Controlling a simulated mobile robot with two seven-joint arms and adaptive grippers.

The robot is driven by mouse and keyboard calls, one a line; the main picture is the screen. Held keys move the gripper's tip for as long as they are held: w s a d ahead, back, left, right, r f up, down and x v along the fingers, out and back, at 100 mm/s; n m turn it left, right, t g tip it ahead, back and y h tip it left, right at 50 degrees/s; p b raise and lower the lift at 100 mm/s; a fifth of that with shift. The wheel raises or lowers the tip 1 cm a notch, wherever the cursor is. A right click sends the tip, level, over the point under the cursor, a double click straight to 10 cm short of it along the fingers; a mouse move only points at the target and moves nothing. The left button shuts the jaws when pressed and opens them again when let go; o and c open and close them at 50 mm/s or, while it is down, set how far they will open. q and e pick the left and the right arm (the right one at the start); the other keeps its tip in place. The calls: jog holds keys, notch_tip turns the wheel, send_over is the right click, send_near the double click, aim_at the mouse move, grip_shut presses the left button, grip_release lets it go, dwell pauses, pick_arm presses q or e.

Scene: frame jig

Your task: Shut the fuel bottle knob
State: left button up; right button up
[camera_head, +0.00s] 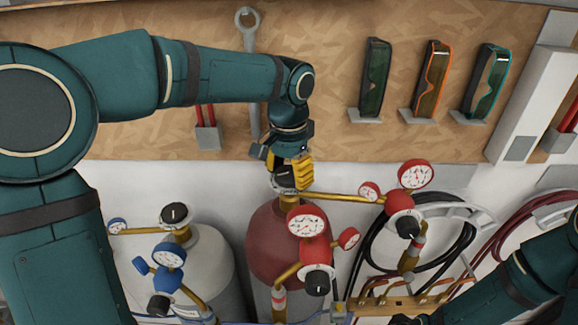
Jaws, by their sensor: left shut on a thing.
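The fuel bottle is the dark red cylinder (262,245) standing upright in the middle, with a brass valve on top. Its black knob (284,179) sits on the valve, partly hidden by the gripper. My left gripper (287,172) reaches down from above, its yellow-padded finger beside the knob, and is shut on it. The knob's exact turn angle cannot be read. My right arm (520,285) shows at the lower right; its gripper is outside the picture.
A grey bottle (205,262) with its own black knob (175,215) and blue gauge (169,255) stands to the left. Red gauges (307,223) and a brass pipe (340,197) crowd the right of the fuel bottle. A wrench (248,35) and goggles (375,80) hang behind on the board.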

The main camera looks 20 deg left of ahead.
pick_arm(q)
jog(key=m, duration=0.5)
jog(key=shift+f+m+p, duration=0.1)
jog(key=shift+m+p, duration=0.2)
jog(key=m, duration=0.5)
jog(key=shift+a, duration=0.1)
jog(key=m, duration=0.5)
jog(key=shift+w+m, duration=0.1)
jog(key=shift+m, duration=0.3)
jog(key=m, duration=0.5)
jog(key=shift+m, duration=0.3)
jog(key=o, duration=1.2)
jog(key=shift+w, duration=0.1)
jog(key=shift+o, duration=0.2)
jog(key=shift+r, duration=0.2)
